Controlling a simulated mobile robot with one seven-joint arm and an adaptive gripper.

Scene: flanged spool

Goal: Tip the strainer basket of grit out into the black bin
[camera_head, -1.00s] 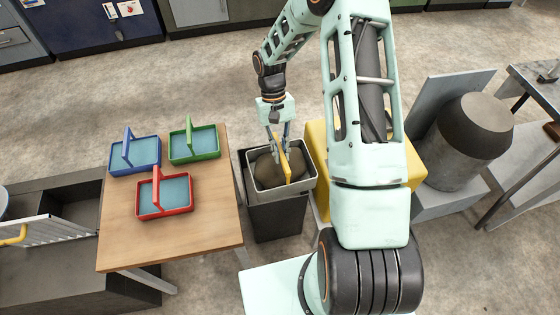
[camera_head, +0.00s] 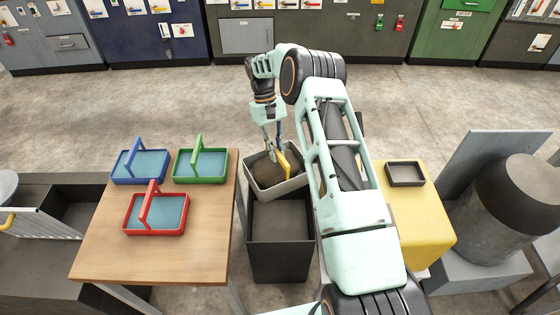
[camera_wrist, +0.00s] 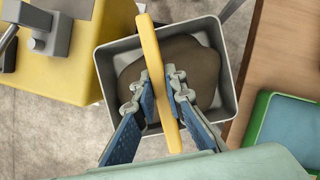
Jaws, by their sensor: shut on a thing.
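The strainer basket (camera_head: 284,191) is a grey, open-topped box with a yellow handle (camera_head: 288,163) arched over it. A rounded brown heap of grit (camera_head: 270,174) lies in it. My gripper (camera_head: 277,147) is shut on the handle from above; in the wrist view the blue-padded fingers (camera_wrist: 166,88) close on both sides of the yellow bar (camera_wrist: 153,50). The basket hangs slightly turned over the far part of the black bin (camera_head: 280,262). The bin's near opening shows dark and the basket hides its far edge. The grit (camera_wrist: 197,68) is inside the basket walls.
A wooden table (camera_head: 150,258) on the left bears blue (camera_head: 137,180), green (camera_head: 200,179) and red (camera_head: 155,232) handled trays. A yellow block (camera_head: 425,220) with a small black tray (camera_head: 405,173) stands right of my arm. A large dark drum (camera_head: 515,205) is farther right.

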